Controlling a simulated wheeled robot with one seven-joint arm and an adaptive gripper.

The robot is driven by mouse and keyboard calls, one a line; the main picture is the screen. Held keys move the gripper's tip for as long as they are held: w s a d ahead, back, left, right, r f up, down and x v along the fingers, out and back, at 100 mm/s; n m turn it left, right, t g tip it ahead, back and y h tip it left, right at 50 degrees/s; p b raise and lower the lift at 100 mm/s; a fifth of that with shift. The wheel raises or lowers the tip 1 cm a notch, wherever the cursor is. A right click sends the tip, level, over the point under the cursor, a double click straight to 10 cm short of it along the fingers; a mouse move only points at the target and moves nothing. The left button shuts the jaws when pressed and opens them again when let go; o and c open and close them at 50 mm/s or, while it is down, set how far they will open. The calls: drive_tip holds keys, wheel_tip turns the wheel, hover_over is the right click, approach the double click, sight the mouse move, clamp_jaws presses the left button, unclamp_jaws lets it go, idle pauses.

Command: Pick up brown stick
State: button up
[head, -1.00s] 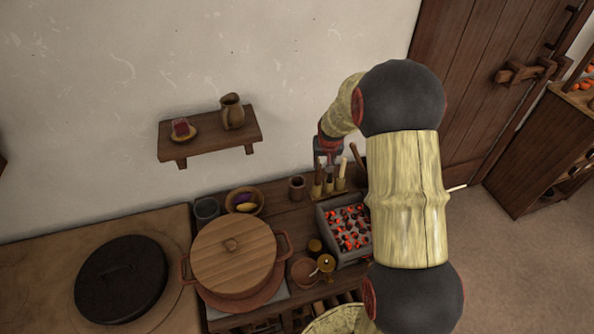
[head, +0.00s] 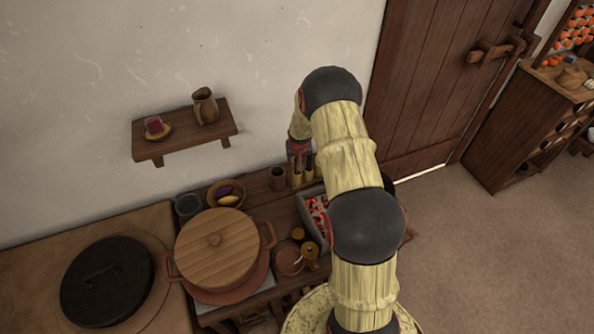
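My gripper (head: 300,152) is at the back of the wooden counter, over the upright holder (head: 297,179) that stands against the wall. It is small and dark here, and my arm covers part of it, so its fingers cannot be made out. The brown stick is not visible now; my arm covers the spot at the right of the holder where a brown stick stood in the earlier view. Whether my gripper touches or holds anything cannot be seen.
Left of the holder stand a brown cup (head: 277,179) and a bowl (head: 240,188) with purple and yellow items. A tray of glowing coals (head: 316,206) lies in front, partly behind my arm. A lidded pot (head: 217,247) stands front left. A wall shelf (head: 184,132) hangs above.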

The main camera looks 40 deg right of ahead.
drive_tip(key=shift+w+d+f, duration=0.15)
drive_tip(key=shift+f, duration=0.3)
drive_tip(key=shift+c, duration=0.4)
clamp_jaws()
